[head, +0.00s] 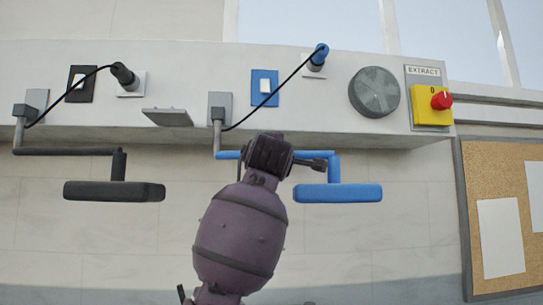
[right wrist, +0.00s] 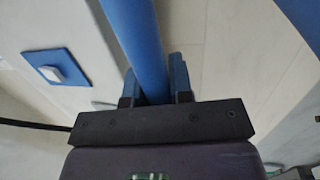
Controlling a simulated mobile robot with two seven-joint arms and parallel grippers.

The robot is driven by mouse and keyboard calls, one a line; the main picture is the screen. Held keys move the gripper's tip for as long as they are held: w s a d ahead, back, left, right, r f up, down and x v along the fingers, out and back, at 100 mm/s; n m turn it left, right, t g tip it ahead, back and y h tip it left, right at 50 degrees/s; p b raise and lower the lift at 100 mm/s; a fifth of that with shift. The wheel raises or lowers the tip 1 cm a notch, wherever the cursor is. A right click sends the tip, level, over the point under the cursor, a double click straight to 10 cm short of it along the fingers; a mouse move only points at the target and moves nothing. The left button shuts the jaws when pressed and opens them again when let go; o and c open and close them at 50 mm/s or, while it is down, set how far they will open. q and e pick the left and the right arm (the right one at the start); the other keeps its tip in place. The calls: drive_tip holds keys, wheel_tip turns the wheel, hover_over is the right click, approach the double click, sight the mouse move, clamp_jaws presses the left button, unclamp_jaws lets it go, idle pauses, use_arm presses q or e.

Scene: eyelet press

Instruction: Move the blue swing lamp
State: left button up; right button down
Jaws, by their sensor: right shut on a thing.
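The blue swing lamp has a long blue head (head: 338,193) hanging at the end of a bent blue arm, right of centre in the head view. The arm runs left to a grey wall bracket (head: 219,112). My right gripper (head: 268,157) is in front of the blue arm, hiding its middle. In the right wrist view the right gripper (right wrist: 155,82) is shut on the blue lamp arm (right wrist: 137,38), with one finger on each side of the bar. My left gripper is not in view.
A black swing lamp (head: 114,191) hangs at the left. The wall ledge (head: 330,125) above carries a blue switch (head: 264,88), plugs with black cables, a round grey vent (head: 375,92) and a yellow box with a red knob (head: 430,106). A cork board (head: 500,170) is at the right.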

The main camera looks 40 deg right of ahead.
drive_tip(key=shift+w, duration=0.15)
idle(0.5)
drive_tip(key=c, duration=1)
unclamp_jaws()
drive_tip(key=shift+d, duration=0.1)
